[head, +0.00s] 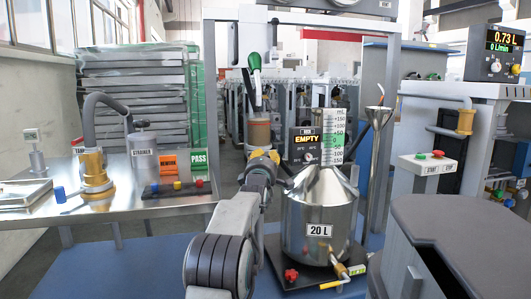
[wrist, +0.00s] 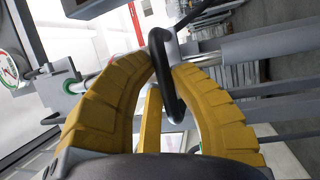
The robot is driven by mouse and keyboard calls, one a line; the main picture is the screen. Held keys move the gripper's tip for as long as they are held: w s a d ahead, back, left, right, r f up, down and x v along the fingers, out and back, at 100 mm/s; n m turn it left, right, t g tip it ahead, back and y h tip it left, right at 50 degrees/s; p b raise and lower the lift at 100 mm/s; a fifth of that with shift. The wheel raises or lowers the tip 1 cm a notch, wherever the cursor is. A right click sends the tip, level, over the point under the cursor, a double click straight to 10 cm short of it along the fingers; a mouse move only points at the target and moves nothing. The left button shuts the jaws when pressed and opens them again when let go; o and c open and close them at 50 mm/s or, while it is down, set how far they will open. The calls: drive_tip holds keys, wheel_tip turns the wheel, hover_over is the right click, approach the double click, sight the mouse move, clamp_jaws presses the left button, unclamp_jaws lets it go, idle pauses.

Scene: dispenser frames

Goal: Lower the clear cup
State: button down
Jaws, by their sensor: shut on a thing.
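The clear cup (head: 258,132), with a reddish-brown band showing in it, is upright in the middle of the head view, behind and just above my gripper. My gripper (head: 263,158) shows yellow there, seen from behind. In the wrist view its two yellow fingers (wrist: 163,68) are closed around a black bar-like handle (wrist: 160,45). I cannot tell whether this handle belongs to the cup. A green-topped part (head: 254,62) with dark rods stands above the cup.
A metal bench (head: 130,215) is at left. A dark grey bin (head: 460,225) is at front right.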

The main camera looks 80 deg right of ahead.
drive_tip(key=shift+f, duration=0.6)
drive_tip(key=c, duration=1.1)
unclamp_jaws()
drive_tip(key=shift+w+a+f, duration=0.1)
drive_tip(key=shift+a+f, duration=0.2)
drive_tip(key=shift+a, duration=1.65)
drive_tip(key=shift+s+a+f, duration=0.1)
drive_tip(key=shift+a+f, duration=0.2)
drive_tip(key=shift+a, duration=1.65)
drive_tip(key=shift+w+a+f, duration=0.1)
drive_tip(key=shift+a+f, duration=0.2)
drive_tip(key=shift+a, duration=1.65)
